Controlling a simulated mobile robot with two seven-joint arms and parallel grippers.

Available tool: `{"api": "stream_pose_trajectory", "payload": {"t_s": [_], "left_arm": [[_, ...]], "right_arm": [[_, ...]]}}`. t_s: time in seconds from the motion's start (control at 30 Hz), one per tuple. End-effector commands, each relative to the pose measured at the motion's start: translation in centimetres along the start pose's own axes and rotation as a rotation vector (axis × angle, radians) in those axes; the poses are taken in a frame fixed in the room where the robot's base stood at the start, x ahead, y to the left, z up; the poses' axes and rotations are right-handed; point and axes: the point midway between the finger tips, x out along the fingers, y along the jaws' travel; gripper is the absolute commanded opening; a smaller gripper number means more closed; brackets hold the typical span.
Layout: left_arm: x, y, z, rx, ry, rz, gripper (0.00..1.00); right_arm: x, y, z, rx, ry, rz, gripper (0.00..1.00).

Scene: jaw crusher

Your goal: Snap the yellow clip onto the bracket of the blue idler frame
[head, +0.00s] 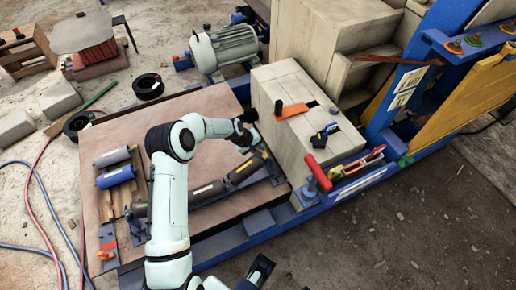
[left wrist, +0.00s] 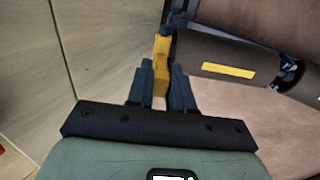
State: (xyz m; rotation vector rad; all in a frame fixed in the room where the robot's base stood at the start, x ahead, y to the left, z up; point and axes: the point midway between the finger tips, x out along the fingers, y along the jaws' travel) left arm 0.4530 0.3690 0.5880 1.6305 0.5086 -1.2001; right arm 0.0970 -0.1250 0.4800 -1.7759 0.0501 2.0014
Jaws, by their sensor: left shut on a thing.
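The yellow clip (left wrist: 161,66) is between the fingertips of my left gripper (left wrist: 158,85), which is shut on it. In the left wrist view the clip's far end is beside the dark blue bracket (left wrist: 180,14) at the end of a grey roller; I cannot tell whether they touch. In the head view my left gripper (head: 258,146) is over the right end of the blue idler frame (head: 235,197), partly hidden by its own wrist. The frame carries dark rollers with yellow labels. A dark gripper, apparently my right one (head: 260,270), shows at the bottom edge; its jaw state is unclear.
A pale block (head: 290,90) stands close to the right of my left gripper, with an orange tool (head: 291,112) on it. Loose grey and blue rollers (head: 116,177) lie at the board's left. A motor (head: 224,47) stands behind. The brown board (head: 190,105) has bare room.

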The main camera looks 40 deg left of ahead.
Motion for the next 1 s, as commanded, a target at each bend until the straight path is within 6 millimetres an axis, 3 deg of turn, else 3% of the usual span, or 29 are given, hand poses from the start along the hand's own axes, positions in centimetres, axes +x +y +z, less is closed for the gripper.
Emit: {"api": "stream_pose_trajectory", "payload": {"t_s": [0.33,1.0], "left_arm": [[-1.4,0.0,-0.1,0.000,0.001,0.000,0.00],[-1.4,0.0,0.0,0.001,0.000,0.000,0.00]], "right_arm": [[-0.4,0.0,0.0,0.008,0.002,0.005,0.43],[-0.4,-0.2,0.1,0.002,-0.001,0.000,0.43]]}}
